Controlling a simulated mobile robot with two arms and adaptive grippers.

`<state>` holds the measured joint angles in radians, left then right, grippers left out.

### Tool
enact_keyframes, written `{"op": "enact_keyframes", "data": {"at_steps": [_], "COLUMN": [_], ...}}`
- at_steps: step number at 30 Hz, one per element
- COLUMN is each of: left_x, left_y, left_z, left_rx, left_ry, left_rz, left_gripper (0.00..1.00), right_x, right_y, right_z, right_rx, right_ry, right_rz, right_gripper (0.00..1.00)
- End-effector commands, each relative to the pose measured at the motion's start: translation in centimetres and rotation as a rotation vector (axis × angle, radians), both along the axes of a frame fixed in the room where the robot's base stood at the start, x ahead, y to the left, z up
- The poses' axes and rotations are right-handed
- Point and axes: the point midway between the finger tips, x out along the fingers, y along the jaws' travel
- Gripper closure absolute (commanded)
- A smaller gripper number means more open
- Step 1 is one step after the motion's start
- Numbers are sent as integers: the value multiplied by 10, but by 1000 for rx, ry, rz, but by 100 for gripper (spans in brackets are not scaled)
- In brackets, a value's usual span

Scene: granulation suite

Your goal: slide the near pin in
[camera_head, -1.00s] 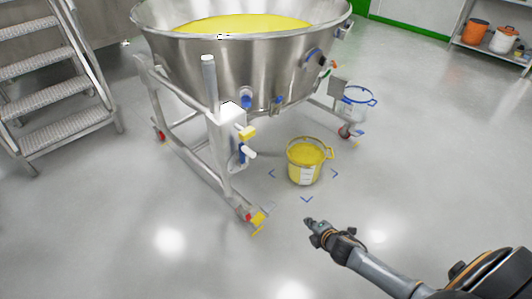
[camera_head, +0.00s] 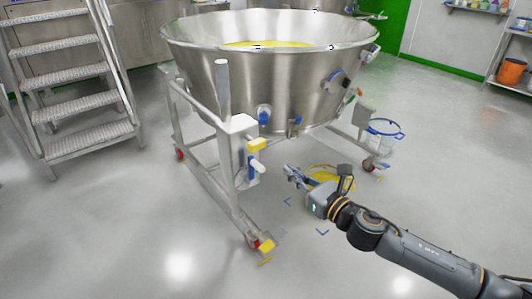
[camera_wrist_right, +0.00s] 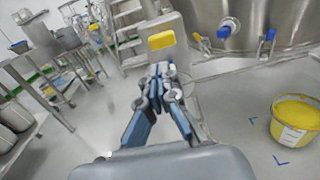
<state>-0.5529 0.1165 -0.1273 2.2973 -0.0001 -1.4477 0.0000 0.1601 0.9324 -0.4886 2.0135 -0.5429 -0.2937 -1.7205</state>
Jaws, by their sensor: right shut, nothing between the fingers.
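The near post (camera_head: 224,90) of the steel bowl's wheeled frame carries a pale housing (camera_head: 234,125). A yellow block (camera_head: 256,145), a white peg-like piece (camera_head: 257,166) and a blue part (camera_head: 240,172) stick out of its right side. I cannot tell for sure which is the near pin. In the right wrist view the yellow block (camera_wrist_right: 161,40) shows just beyond the fingertips. My right gripper (camera_head: 288,171) is shut and empty, to the right of and slightly below these parts, apparently apart from them. In the right wrist view its fingers (camera_wrist_right: 158,72) meet. My left gripper is not in view.
The big bowl (camera_head: 290,85) with yellow contents rises above my right gripper. A yellow bucket (camera_head: 345,180) stands on the floor, mostly hidden behind my right arm. Metal steps (camera_head: 75,115) are at left. Front floor is clear.

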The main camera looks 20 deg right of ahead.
Motion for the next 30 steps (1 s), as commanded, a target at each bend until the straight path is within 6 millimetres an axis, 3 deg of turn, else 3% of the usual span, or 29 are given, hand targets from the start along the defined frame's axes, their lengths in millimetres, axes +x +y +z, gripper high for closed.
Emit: {"op": "enact_keyframes", "data": {"at_steps": [10,18,30], "left_x": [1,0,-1], "left_y": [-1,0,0], "left_z": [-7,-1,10], "left_rx": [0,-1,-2], "left_ry": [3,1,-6], "left_rz": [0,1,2], "left_gripper": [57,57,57], "right_x": [56,95,108], "right_y": [20,34,39], "right_z": [1,0,-1], "right_rx": [5,4,2], "right_ry": [-1,-1,2], "right_rz": [-1,-1,-1], "right_gripper": [100,100,100]}}
